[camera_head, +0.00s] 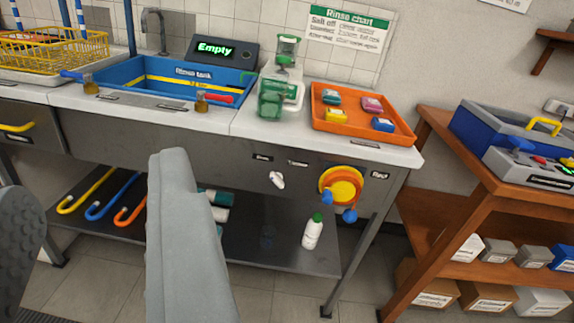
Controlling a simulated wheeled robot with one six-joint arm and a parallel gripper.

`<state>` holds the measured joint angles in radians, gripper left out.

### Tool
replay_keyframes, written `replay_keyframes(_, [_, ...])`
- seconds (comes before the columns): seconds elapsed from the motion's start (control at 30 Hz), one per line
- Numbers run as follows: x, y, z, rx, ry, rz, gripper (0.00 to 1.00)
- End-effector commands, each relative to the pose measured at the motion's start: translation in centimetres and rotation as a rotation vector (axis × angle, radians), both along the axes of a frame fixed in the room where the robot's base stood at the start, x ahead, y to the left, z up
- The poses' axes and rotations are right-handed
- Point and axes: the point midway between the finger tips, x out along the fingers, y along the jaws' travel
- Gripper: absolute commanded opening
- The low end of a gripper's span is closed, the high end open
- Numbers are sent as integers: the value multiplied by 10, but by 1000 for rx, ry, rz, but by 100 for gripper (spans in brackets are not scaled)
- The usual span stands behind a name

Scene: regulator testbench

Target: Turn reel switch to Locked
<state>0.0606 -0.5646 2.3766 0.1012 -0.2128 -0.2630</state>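A round orange and yellow reel (341,186) with blue knobs is on the front panel of the bench, towards its right end. A label reading "Reel" (380,175) is to its right. A small white switch (277,180) is on the same panel, left of the reel, below two small dark labels too small to read. Which label the switch points to, I cannot tell. My gripper (95,185) shows as a light grey finger in the foreground and a dark ridged finger at the left edge. They are wide apart, with nothing held between them, and well clear of the panel.
On the bench stand a blue tank (176,92), an "Empty" display (222,51), a green and white device (281,92) and an orange tray (322,118). A wooden shelf unit (425,190) stands at right. A white bottle (313,232) is on the lower shelf.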

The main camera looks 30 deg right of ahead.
Motion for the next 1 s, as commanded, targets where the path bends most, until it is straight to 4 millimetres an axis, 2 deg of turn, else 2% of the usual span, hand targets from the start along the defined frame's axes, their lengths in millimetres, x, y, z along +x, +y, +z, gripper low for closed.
replay_keyframes(0.1, [33,-12,-19,-34,6,-26,34])
replay_keyframes(0.27, [71,-28,-45,-87,9,-63,34])
replay_keyframes(0.5, [122,-57,-91,-171,19,-127,34])
replay_keyframes(0.77, [169,-92,-150,-271,40,-206,34])
replay_keyframes(1.0, [201,-126,-212,-374,74,-283,34])
